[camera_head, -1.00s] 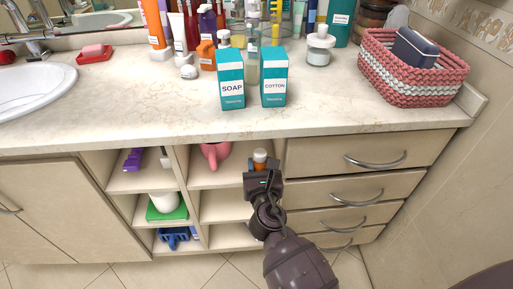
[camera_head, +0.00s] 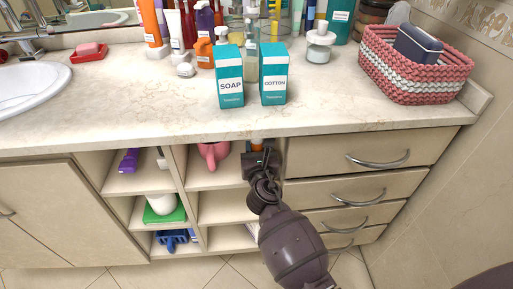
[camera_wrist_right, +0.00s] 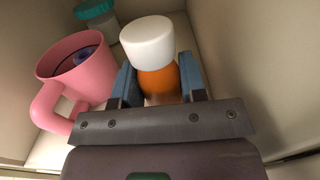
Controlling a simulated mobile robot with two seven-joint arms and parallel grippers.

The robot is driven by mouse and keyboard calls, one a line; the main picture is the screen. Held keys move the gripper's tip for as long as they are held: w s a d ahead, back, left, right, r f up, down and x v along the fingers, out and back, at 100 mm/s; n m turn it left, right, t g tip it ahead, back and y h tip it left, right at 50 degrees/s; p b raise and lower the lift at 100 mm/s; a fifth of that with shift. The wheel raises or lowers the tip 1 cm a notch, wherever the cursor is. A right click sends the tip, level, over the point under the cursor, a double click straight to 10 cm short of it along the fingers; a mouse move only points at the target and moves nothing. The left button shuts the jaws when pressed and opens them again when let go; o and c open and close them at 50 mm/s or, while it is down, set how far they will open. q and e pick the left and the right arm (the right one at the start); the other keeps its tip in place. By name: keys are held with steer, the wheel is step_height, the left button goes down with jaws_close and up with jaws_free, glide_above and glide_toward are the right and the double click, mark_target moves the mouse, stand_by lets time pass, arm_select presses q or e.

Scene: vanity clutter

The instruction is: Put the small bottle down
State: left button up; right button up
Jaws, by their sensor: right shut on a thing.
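The small bottle (camera_wrist_right: 156,80) is orange with a white cap, upright between the fingers of my right gripper (camera_wrist_right: 162,84) in the right wrist view. My right gripper (camera_head: 258,152) is shut on it, inside the top cubby (camera_head: 205,178) of the open shelves under the counter. In the head view only a bit of orange shows past the gripper. I cannot tell whether the bottle's base touches the shelf. My left gripper is not in view.
A pink mug (camera_wrist_right: 78,72) stands just left of the bottle, with a teal-lidded jar (camera_wrist_right: 97,20) behind it. The cubby wall (camera_wrist_right: 232,60) is close on the right. The counter (camera_head: 150,105) overhangs above, and drawers (camera_head: 350,160) are to the right.

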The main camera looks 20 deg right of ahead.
steer(key=shift+f, duration=0.2)
steer(key=o, duration=0.8)
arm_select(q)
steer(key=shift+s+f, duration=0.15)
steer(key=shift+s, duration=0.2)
arm_select(e)
steer(key=shift+o, duration=0.6)
steer(key=shift+r, duration=0.15)
steer(key=shift+r, duration=0.25)
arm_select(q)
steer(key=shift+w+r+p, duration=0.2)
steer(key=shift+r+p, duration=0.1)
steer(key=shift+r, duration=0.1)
arm_select(e)
steer(key=v, duration=1.2)
steer(key=shift+f, duration=0.1)
